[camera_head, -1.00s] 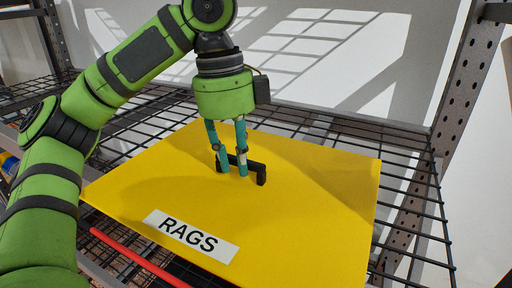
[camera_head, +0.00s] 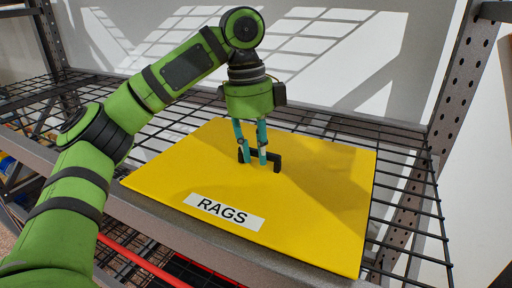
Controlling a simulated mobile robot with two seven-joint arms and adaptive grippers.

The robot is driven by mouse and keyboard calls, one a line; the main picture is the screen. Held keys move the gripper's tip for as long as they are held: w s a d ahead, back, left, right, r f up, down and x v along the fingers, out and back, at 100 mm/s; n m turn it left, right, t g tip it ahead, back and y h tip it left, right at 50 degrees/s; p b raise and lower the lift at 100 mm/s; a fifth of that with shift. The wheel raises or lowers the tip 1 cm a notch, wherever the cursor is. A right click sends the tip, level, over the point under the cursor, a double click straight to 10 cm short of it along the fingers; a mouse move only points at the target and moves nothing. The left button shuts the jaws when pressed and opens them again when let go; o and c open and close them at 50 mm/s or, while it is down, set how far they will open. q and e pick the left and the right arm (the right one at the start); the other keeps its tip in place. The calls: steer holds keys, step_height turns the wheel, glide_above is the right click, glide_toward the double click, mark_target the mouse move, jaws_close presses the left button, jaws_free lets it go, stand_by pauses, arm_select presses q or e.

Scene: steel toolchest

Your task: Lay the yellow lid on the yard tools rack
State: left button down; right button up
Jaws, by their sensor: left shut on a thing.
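The yellow lid (camera_head: 310,205) is a flat square panel with a white label reading RAGS (camera_head: 225,211) near its front edge and a black bar handle (camera_head: 277,163) at its middle. My left gripper (camera_head: 253,160) comes down from above and is shut on the handle. The lid lies over the black wire shelf of the rack (camera_head: 402,151); I cannot tell whether it touches the shelf or is held just above it. My right gripper is not in view.
A perforated steel post (camera_head: 450,95) stands at the right and another post (camera_head: 48,45) at the far left. A steel front beam (camera_head: 215,240) runs below the lid. Red rails (camera_head: 140,262) show lower down. Bare wire shelf lies left of and behind the lid.

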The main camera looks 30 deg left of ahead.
mark_target(252, 151)
arm_select(q)
steer(key=c, duration=1.1)
jaws_free()
steer(key=shift+d, duration=0.1)
steer(key=shift+o, duration=0.2)
steer(key=shift+s+a+r, duration=0.1)
steer(key=shift+a+r, duration=0.05)
steer(key=shift+r, duration=1.1)
steer(key=shift+w+a+r, duration=0.1)
steer(key=shift+a+r, duration=0.05)
steer(key=shift+r, duration=1.15)
steer(key=shift+s+a+r, duration=0.1)
steer(key=shift+a+r, duration=0.05)
steer(key=shift+r, duration=1.1)
